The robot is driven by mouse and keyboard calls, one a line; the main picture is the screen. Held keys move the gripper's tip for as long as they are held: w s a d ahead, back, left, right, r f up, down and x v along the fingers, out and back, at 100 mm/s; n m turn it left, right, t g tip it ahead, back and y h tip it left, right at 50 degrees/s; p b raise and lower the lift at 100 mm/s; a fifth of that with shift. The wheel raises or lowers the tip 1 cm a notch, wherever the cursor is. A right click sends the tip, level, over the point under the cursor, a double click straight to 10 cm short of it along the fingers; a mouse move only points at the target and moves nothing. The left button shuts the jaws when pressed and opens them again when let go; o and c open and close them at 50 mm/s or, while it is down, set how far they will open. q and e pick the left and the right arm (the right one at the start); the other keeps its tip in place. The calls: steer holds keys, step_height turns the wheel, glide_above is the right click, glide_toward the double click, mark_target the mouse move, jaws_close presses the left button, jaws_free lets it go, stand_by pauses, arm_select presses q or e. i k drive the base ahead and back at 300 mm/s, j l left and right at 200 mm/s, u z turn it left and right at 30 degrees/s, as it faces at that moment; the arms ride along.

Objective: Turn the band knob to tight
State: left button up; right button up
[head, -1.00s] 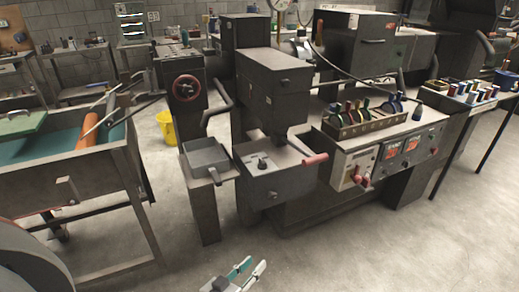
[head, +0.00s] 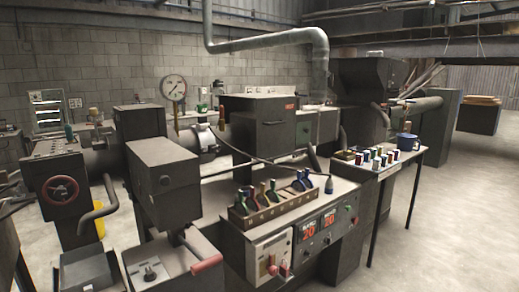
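I cannot tell for sure which part is the band knob, and no "tight" mark is legible. A small knob (head: 150,273) sits on a light plate on top of the dark box at the bottom left. A control panel (head: 318,234) at centre right has two red displays reading 20 and small knobs (head: 311,253) below them. A pale panel (head: 268,258) to its left carries red-handled parts (head: 283,269). Neither of my grippers is in view.
A rack of coloured-handled tools (head: 272,204) stands on the bench. A red handwheel (head: 60,189) is at left. A small table (head: 384,163) with coloured spools stands at right. Open floor (head: 440,230) lies at right.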

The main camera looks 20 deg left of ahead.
mark_target(215, 149)
steer(key=i+l+z, duration=0.3)
steer(key=i+z, duration=0.6)
steer(key=i, duration=0.15)
steer(key=i+l+u, duration=0.1)
steer(key=i+u, duration=0.15)
steer(key=i, duration=0.15)
steer(key=i+l+u, duration=0.2)
steer(key=i, duration=0.2)
steer(key=i+l+u, duration=0.25)
steer(key=i, duration=0.15)
steer(key=i+l+u, duration=0.1)
steer(key=u, duration=0.25)
steer(key=i+l+u, duration=0.2)
steer(key=u, duration=0.2)
steer(key=i+l+u, duration=0.35)
steer(key=k+j, duration=0.1)
